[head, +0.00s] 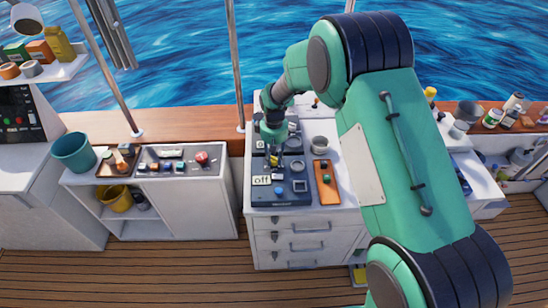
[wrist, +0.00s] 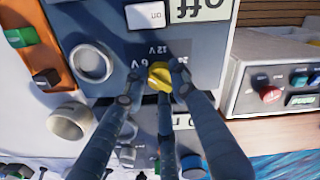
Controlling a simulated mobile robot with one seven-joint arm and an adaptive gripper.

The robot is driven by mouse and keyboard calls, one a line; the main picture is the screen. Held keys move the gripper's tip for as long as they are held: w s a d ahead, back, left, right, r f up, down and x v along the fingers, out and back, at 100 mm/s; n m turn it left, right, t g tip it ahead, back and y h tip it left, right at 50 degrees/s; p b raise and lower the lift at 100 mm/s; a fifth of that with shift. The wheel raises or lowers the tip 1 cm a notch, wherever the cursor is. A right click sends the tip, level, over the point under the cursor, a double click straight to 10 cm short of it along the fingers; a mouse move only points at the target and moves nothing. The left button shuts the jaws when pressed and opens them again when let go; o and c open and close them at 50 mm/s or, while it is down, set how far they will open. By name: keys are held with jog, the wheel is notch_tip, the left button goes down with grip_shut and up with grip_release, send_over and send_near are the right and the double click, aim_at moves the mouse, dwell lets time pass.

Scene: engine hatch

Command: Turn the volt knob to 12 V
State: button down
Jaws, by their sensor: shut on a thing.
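The yellow volt knob (wrist: 160,76) is on a dark blue panel (wrist: 110,60), with "6 V" and "12 V" printed beside it and another mark partly hidden. My gripper (wrist: 156,93) is shut on the knob, its fingers around it in the wrist view. Which mark the knob points at I cannot tell. In the head view the knob (head: 274,160) is a small yellow spot below my gripper (head: 272,150), on the panel on the white counter. An "off" sign (head: 262,180) stands beside it.
A round grey-rimmed dial (wrist: 92,63) and a white switch (wrist: 145,16) are close to the knob. An orange board (head: 324,192) with a green part lies right of the panel. A grey cup (head: 319,145) stands behind it. A side counter (head: 190,160) with small devices is at left.

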aim_at(274, 158)
jog(key=m+p, duration=0.1)
jog(key=m, duration=0.9)
jog(key=shift+p, duration=0.4)
jog(key=shift+m, duration=0.3)
jog(key=c, duration=1.4)
grip_release()
jog(key=shift+r, duration=0.1)
notch_tip(274, 158, up, 12)
jog(key=shift+f, duration=0.1)
